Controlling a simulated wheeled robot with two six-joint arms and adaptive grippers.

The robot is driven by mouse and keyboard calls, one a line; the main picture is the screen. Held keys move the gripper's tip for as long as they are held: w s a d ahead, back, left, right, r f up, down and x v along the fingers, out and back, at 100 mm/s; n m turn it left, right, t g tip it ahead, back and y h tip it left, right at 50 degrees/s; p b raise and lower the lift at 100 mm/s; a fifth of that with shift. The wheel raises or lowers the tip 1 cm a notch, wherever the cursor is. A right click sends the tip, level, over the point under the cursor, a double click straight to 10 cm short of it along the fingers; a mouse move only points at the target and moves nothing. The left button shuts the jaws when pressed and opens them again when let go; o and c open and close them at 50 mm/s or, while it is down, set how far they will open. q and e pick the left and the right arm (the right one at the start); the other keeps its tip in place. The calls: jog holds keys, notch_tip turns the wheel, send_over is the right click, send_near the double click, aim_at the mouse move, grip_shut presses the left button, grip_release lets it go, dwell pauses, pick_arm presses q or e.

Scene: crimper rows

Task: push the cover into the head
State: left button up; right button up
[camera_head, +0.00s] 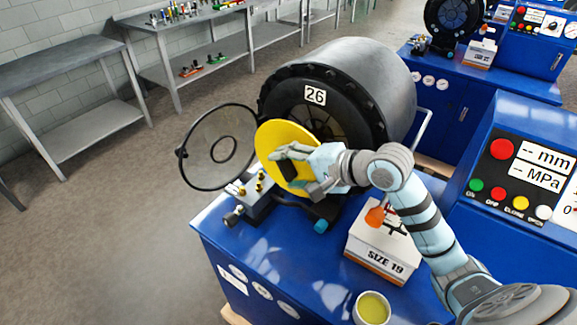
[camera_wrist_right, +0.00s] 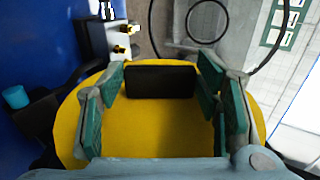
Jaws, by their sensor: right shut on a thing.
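The cover is a yellow disc (camera_head: 290,135) with a black block handle (camera_wrist_right: 160,82). It stands tilted in front of the head (camera_head: 352,118), a large dark round crimper face marked 26. In the wrist view the yellow disc (camera_wrist_right: 150,135) fills the lower middle. My right gripper (camera_head: 287,166) is shut on the handle, its fingers on both sides of the block. The disc hides the lower left of the head's face and part of its opening. I cannot tell whether the disc touches the head. My left gripper is not in view.
A clear round door with a black rim (camera_head: 184,168) hangs open left of the head. Brass fittings (camera_head: 260,176) sit below it. On the blue bench (camera_head: 262,250) stand a SIZE 19 box (camera_head: 376,258) and a cup (camera_head: 372,308). A control panel (camera_head: 515,165) is at right.

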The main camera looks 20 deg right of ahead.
jog(key=shift+s+r, duration=0.15)
jog(key=shift+r, duration=0.05)
jog(key=w+d+p, duration=0.1)
jog(key=w+d, duration=0.1)
jog(key=d, duration=0.1)
jog(key=shift+w+d+f+p, duration=0.2)
jog(key=shift+w+d+p, duration=0.1)
jog(key=shift+p, duration=0.05)
jog(key=shift+w+d, duration=0.3)
jog(key=shift+d, duration=0.45)
jog(key=shift+r, duration=0.1)
jog(key=shift+w+d, duration=0.45)
jog(key=shift+d, duration=0.3)
dwell(0.6)
jog(key=o, duration=1.4)
jog(key=shift+s, duration=0.15)
